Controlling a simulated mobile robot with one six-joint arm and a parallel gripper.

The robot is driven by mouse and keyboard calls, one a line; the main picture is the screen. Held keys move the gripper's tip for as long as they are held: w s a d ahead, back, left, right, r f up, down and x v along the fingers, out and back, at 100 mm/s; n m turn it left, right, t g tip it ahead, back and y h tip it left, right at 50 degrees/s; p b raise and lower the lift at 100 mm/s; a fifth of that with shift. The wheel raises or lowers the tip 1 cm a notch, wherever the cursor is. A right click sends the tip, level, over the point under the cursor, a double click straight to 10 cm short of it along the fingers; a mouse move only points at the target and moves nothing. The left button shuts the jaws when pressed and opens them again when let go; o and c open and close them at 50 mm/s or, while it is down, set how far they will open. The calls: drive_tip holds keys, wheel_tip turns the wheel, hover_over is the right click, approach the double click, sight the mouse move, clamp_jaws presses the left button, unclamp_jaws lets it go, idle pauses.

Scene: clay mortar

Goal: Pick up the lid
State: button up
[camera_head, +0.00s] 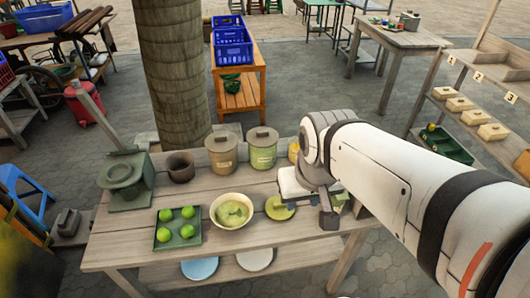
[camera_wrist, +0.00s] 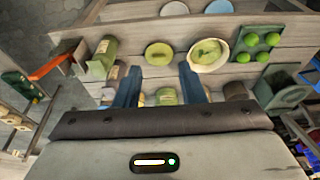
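A round yellow-green disc (camera_head: 280,207) that looks like the lid lies flat on the wooden table, right of a cream bowl (camera_head: 232,210) with green contents. In the wrist view the disc (camera_wrist: 159,53) shows beyond and between my finger tips, beside the bowl (camera_wrist: 208,54). My gripper (camera_head: 328,215) is above the table, right of the disc in the head view. In the wrist view its two blue fingers (camera_wrist: 160,76) stand wide apart with nothing held between them. My arm hides part of the table's right side.
Lidded canisters, brown (camera_head: 221,155) and green (camera_head: 262,152), stand at the table's back beside a dark pot (camera_head: 181,167). A tray (camera_head: 163,236) of green fruit and a green stand (camera_head: 125,182) are at left. A green jar (camera_wrist: 102,60) stands near the disc. A tree trunk (camera_head: 176,60) rises behind.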

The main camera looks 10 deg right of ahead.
sight(280, 204)
drive_tip(key=shift+s, duration=0.2)
drive_tip(key=shift+o, duration=0.4)
drive_tip(key=shift+d, duration=0.1)
